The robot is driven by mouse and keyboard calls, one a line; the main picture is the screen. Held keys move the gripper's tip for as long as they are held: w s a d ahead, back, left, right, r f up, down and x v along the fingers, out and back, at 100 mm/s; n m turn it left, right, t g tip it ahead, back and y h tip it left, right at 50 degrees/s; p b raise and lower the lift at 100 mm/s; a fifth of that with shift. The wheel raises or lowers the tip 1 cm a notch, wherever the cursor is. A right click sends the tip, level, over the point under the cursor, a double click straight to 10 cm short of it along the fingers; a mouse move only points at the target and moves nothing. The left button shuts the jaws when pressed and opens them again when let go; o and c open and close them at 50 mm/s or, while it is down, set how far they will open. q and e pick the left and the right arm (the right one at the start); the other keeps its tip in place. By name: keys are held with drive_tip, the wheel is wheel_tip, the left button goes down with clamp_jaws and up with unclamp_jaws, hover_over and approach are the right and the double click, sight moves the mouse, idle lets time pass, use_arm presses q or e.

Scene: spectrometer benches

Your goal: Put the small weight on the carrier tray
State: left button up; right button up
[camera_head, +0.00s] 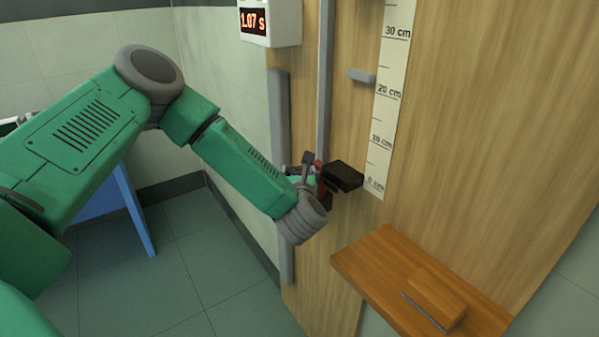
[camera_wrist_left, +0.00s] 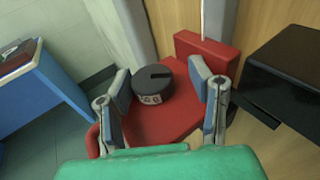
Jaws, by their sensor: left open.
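The small weight (camera_wrist_left: 153,84) is a dark grey slotted disc with a pale label. In the left wrist view it appears to rest on the red carrier tray (camera_wrist_left: 165,127), in front of the tray's raised red back block. My left gripper (camera_wrist_left: 160,88) is open, with one finger on each side of the weight and visible gaps to it. In the head view my left gripper (camera_head: 308,178) is at the red carrier (camera_head: 320,180), mostly behind my wrist. I cannot make out the weight clearly there. My right gripper is not in view.
A black box (camera_head: 342,175) juts from the wooden board right beside the carrier; it also shows in the wrist view (camera_wrist_left: 290,75). A ruler (camera_head: 384,120), a timer reading 1.07 s (camera_head: 270,20) and a wooden shelf (camera_head: 375,265) with a block (camera_head: 435,298) are nearby.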

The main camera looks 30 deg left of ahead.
use_arm(q)
drive_tip(key=shift+s, duration=0.45)
drive_tip(key=b+v, duration=0.1)
drive_tip(key=v, duration=0.9)
drive_tip(key=shift+s, duration=0.3)
drive_tip(key=shift+d, duration=0.2)
